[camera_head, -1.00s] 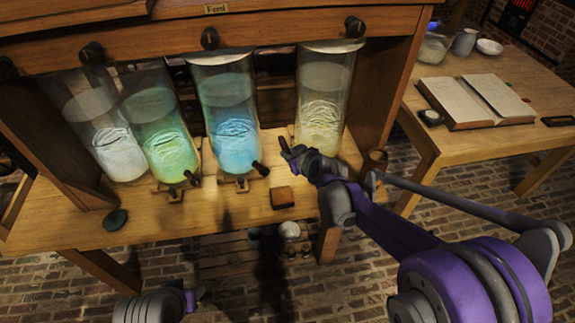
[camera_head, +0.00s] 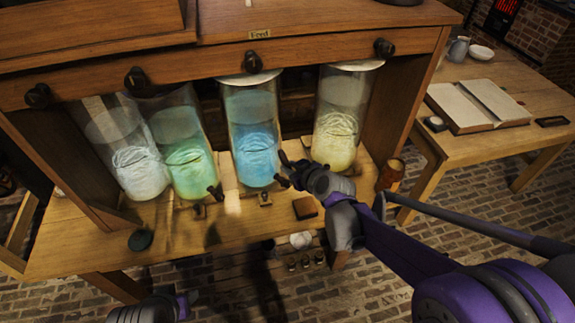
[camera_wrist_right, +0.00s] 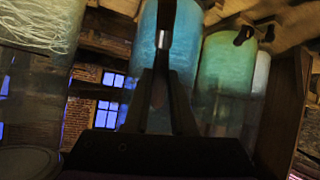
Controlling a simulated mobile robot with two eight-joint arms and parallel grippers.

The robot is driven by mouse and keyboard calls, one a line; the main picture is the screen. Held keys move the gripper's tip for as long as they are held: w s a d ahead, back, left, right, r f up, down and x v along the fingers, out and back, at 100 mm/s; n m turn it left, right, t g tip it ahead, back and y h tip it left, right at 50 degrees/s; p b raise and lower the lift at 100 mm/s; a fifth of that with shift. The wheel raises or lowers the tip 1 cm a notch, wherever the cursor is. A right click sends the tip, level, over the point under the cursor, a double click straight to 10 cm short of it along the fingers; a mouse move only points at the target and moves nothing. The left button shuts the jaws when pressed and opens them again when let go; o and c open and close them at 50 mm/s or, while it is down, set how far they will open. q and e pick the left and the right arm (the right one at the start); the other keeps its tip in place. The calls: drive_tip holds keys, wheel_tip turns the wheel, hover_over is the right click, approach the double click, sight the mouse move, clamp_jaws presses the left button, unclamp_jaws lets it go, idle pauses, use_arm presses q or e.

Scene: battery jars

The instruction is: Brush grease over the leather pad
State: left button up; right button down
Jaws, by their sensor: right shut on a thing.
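My right gripper (camera_head: 291,168) is in front of the jars, close to the lower right side of the blue jar (camera_head: 253,135). In the right wrist view its fingers (camera_wrist_right: 162,62) are closed on a thin dark stick with a pale metal band, seemingly the brush (camera_wrist_right: 164,41). Its bristles are not clear. A small brown square block (camera_head: 306,208), possibly the leather pad, lies on the table below the gripper, apart from it. I cannot tell which container holds grease. Only a bit of my left gripper (camera_head: 190,299) shows at the bottom edge.
White (camera_head: 137,158), green (camera_head: 186,155) and yellow (camera_head: 340,120) jars hang in the wooden rack, with small taps in front. A dark green round thing (camera_head: 140,240) lies at the table's left front, a brown cup (camera_head: 391,173) at right. A side table holds an open book (camera_head: 478,105).

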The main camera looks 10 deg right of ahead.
drive_tip(key=shift+s+f+b, duration=0.1)
drive_tip(key=shift+f+b, duration=1.75)
drive_tip(key=shift+f, duration=0.7)
